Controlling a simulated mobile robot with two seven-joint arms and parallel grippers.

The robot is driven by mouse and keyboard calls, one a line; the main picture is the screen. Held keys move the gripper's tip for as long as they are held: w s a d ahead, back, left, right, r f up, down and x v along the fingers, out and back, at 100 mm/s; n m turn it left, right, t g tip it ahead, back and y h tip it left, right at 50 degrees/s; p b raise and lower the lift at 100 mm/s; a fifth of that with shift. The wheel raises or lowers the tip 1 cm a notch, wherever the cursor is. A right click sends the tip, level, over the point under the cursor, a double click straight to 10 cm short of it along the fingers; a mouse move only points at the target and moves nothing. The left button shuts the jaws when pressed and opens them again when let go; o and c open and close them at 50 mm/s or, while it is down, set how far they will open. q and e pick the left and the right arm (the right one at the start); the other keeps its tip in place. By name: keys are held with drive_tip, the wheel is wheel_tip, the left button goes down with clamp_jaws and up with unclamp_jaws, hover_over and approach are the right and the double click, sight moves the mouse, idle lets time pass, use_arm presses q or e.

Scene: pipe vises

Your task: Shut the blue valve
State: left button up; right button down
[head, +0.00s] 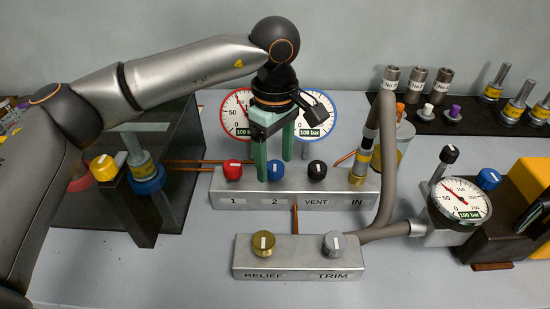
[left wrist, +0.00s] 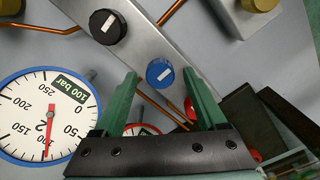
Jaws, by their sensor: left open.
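The blue valve knob (head: 276,172) sits above the label 2 on the metal manifold block (head: 228,200), between a red knob (head: 232,170) and a black knob (head: 317,170). It has a white pointer mark. My left gripper (head: 274,166) points down over it with open green fingers, and one finger partly covers the knob's left side. In the left wrist view the blue knob (left wrist: 160,73) appears between the two fingertips (left wrist: 160,76). I see no clear contact with it. The right gripper is not in view.
A red-rimmed gauge (head: 233,105) and a blue-rimmed gauge (head: 327,121) stand behind the manifold. A grey hose (head: 385,170) arches at its right. The RELIEF and TRIM block (head: 300,258) lies in front. Another blue knob (head: 488,179) is at the far right.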

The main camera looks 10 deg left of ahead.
sight(275, 166)
use_arm(q)
wheel_tip(275, 166, up, 12)
drive_tip(key=p, duration=0.1)
drive_tip(key=shift+s, duration=0.1)
idle(0.4)
